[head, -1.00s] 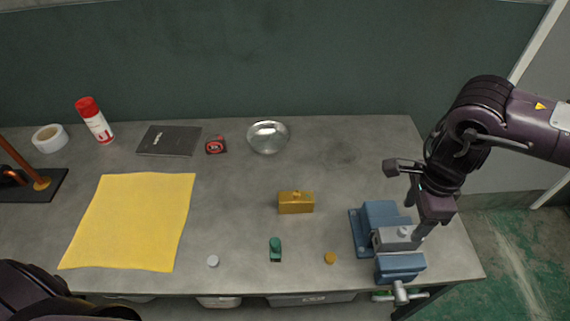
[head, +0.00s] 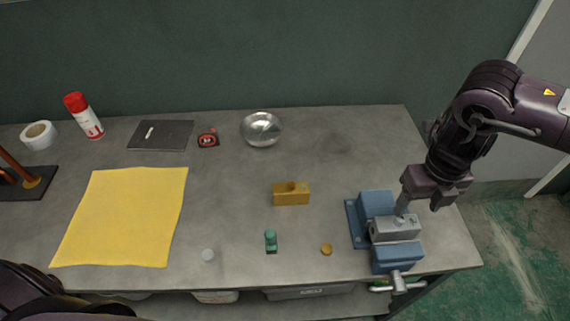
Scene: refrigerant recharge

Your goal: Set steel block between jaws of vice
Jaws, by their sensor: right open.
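The blue vice (head: 397,257) is fixed at the front right of the table, with its screw handle hanging over the front edge. The light grey steel block (head: 393,231) sits between the vice's rear and front blue jaws. I cannot tell how closely the jaws touch it. My right gripper (head: 421,207) is open, above and just behind the block. One finger reaches down close to the block's top; I cannot tell if it touches. The other finger is to the right, clear of the block. My left gripper is not in view; only part of my arm shows at the lower left.
A brass-coloured block (head: 291,197), a green-topped piece (head: 271,242), a small brass disc (head: 326,249) and a white cap (head: 208,254) lie left of the vice. A metal bowl (head: 262,130) and a yellow cloth (head: 120,222) are farther off. The table behind the vice is clear.

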